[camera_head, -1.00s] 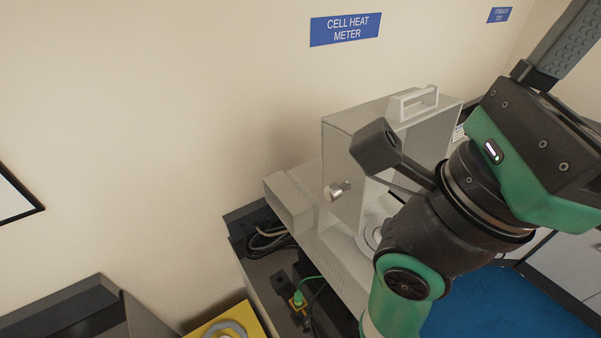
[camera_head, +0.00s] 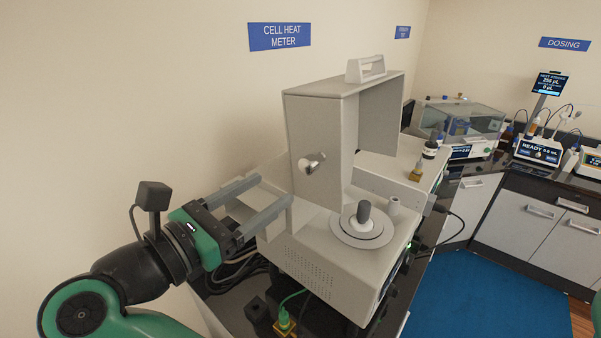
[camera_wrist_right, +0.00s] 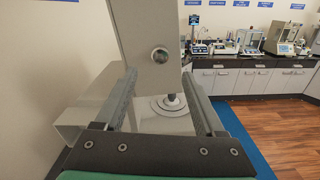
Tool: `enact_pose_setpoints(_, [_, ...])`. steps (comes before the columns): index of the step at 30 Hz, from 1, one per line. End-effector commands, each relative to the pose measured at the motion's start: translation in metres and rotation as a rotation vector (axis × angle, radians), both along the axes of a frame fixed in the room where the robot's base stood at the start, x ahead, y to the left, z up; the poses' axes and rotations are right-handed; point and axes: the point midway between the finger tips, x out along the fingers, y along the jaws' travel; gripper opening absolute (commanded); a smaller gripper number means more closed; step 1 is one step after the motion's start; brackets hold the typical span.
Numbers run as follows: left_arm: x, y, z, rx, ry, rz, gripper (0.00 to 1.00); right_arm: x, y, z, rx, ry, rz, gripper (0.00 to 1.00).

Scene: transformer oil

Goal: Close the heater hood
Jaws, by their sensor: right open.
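The heater hood (camera_head: 313,125) is a pale grey box with a handle (camera_head: 366,69) on top and a round metal knob (camera_head: 311,162) on its side. It stands raised on the heater body (camera_head: 318,262), its hollow side facing right, and the round plate (camera_head: 362,230) with a dark-topped piece is uncovered. My right gripper (camera_head: 276,188) is open and empty, left of the hood, its fingers pointing towards it. In the right wrist view the hood (camera_wrist_right: 145,25) and its knob show ahead between the open fingers (camera_wrist_right: 158,78). My left gripper is not in view.
A grey box-like rear part (camera_head: 250,200) sits beside the gripper fingers. Cables and a green plug (camera_head: 285,322) lie by the heater's front left. A clear-covered instrument (camera_head: 460,125) and dosing devices (camera_head: 541,150) stand on the far counter. Blue mat (camera_head: 490,300) covers the floor.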

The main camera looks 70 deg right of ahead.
Motion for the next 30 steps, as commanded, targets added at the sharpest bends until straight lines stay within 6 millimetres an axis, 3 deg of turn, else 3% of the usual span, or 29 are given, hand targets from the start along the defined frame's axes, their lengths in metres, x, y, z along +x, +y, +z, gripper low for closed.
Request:
enact_pose_setpoints(15, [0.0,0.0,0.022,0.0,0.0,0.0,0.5,-0.027,-0.095,0.002,-0.001,0.0,-0.004,0.71])
enact_pose_setpoints(20, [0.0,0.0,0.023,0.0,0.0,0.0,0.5,-0.031,-0.107,0.001,-0.002,0.001,-0.001,0.71])
enact_pose_setpoints(27, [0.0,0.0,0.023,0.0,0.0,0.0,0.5,-0.031,-0.109,0.0,-0.002,0.001,0.0,0.71])
enact_pose_setpoints(30, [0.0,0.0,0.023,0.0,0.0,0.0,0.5,-0.031,-0.108,0.0,-0.002,0.001,0.0,0.55])
